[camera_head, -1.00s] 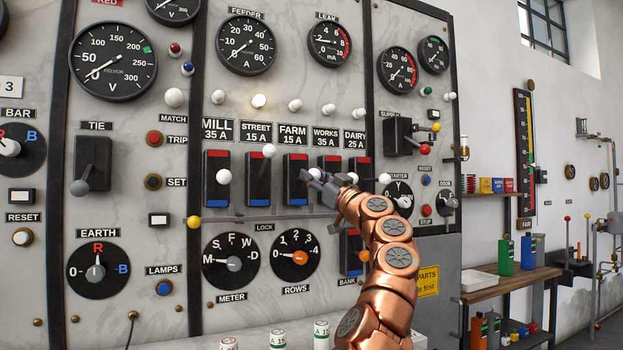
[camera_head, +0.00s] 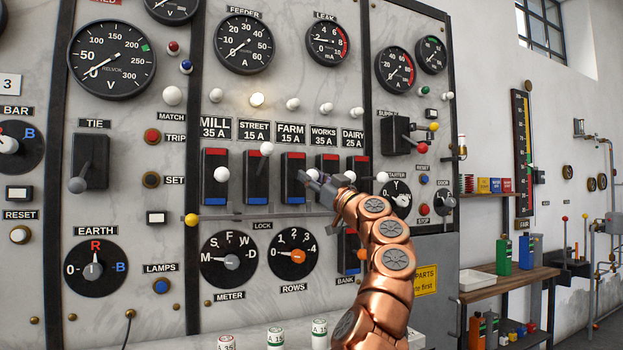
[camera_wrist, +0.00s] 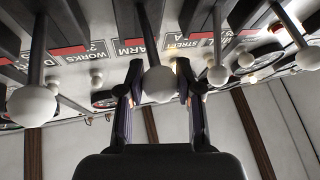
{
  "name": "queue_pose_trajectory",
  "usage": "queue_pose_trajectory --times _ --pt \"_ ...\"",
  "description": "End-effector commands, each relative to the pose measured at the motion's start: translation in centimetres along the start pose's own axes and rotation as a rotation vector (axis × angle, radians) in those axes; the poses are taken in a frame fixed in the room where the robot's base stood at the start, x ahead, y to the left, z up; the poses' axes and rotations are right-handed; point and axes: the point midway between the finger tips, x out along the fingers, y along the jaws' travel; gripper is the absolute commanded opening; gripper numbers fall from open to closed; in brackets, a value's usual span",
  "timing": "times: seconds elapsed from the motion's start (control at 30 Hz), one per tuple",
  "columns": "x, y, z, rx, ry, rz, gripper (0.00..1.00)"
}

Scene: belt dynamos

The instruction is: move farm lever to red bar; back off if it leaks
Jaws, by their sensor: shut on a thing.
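The FARM switch (camera_head: 291,178) is a black block with a red bar (camera_head: 293,155) at its top and a blue bar (camera_head: 292,200) at its bottom. My gripper (camera_head: 304,176) is at the lower middle of this switch and hides its knob in the head view. In the wrist view my gripper (camera_wrist: 162,88) is shut on the white knob of the FARM lever (camera_wrist: 159,83), with one finger on each side. The LEAK dial (camera_head: 327,42) is in clear view, with its needle to the left, away from the red arc.
The STREET knob (camera_head: 266,149) stands close by on the left, raised near its red bar. The MILL knob (camera_head: 221,174) is further left. The WORKS knob (camera_head: 350,176) and the DAIRY knob (camera_head: 382,177) are close on the right. The lamp above STREET (camera_head: 256,99) glows.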

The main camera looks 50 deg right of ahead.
Motion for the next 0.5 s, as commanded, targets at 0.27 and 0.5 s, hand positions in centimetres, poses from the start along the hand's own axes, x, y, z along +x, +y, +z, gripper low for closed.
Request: queue_pose_trajectory --times 0.27,0.5 --pt "0.07 -0.09 0.33 0.001 -0.006 -0.003 0.0" --pt "0.06 -0.07 0.28 0.001 -0.005 -0.002 0.48"
